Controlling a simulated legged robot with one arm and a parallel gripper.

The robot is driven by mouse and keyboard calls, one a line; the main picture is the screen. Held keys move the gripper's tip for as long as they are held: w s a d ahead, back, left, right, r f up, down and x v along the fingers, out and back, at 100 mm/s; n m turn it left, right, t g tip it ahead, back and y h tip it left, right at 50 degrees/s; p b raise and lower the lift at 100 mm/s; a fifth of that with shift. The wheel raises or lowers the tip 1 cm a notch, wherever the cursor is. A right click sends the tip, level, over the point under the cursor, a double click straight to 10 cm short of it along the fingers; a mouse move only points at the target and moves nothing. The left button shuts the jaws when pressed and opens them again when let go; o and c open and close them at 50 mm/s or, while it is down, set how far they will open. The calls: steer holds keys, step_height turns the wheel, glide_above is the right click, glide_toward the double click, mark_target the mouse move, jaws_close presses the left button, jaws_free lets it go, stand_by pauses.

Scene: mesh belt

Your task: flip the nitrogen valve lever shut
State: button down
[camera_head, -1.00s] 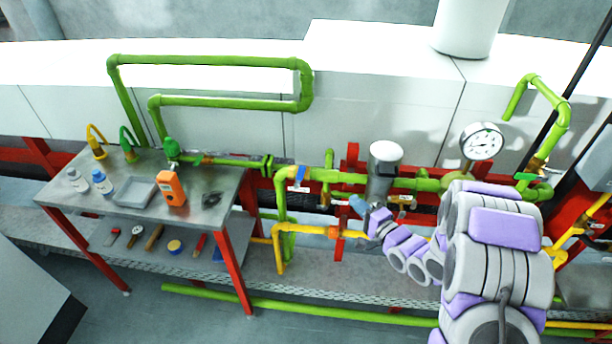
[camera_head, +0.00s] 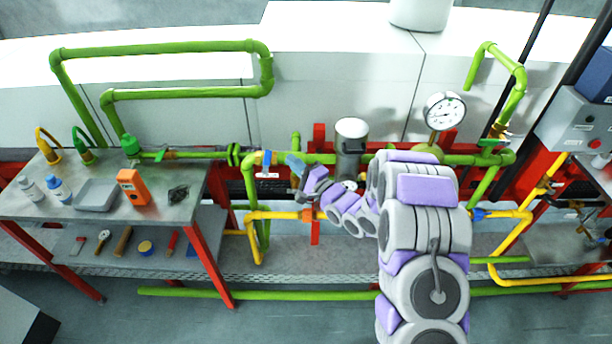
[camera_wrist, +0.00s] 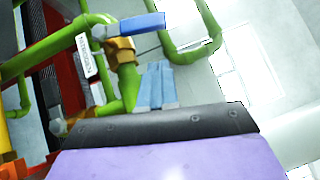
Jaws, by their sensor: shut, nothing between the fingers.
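The nitrogen valve has a blue lever (camera_head: 266,159) on the green pipe, left of the grey cylinder. In the wrist view the lever (camera_wrist: 138,26) sticks out to the right from a brass valve body (camera_wrist: 121,50). It appears to lie across the pipe's run. A white tag reading NITROGEN (camera_wrist: 86,56) hangs beside it. My gripper (camera_head: 293,162) is just right of the lever in the head view. In the wrist view its blue fingers (camera_wrist: 156,84) are shut and empty, below the lever in the picture, with an apparent gap between them.
A grey cylinder (camera_head: 351,148) and a pressure gauge (camera_head: 444,111) stand right of the valve. A metal bench (camera_head: 100,208) with bottles and tools is at left.

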mark_target(270, 155)
steer(key=shift+a+r+b, duration=0.2)
steer(key=shift+a+r, duration=0.05)
steer(key=shift+a, duration=0.7)
steer(key=shift+a+r+b, duration=0.2)
steer(key=shift+a, duration=0.7)
steer(key=a+r+n+g+h+p, duration=0.1)
steer(key=n+p, duration=0.1)
steer(key=p, duration=0.3)
steer(key=shift+a+r+g, duration=0.25)
steer(key=shift+a+g, duration=0.05)
steer(key=shift+g, duration=0.1)
steer(key=shift+f, duration=0.15)
steer(key=shift+s+p, duration=0.1)
steer(key=shift+p, duration=0.25)
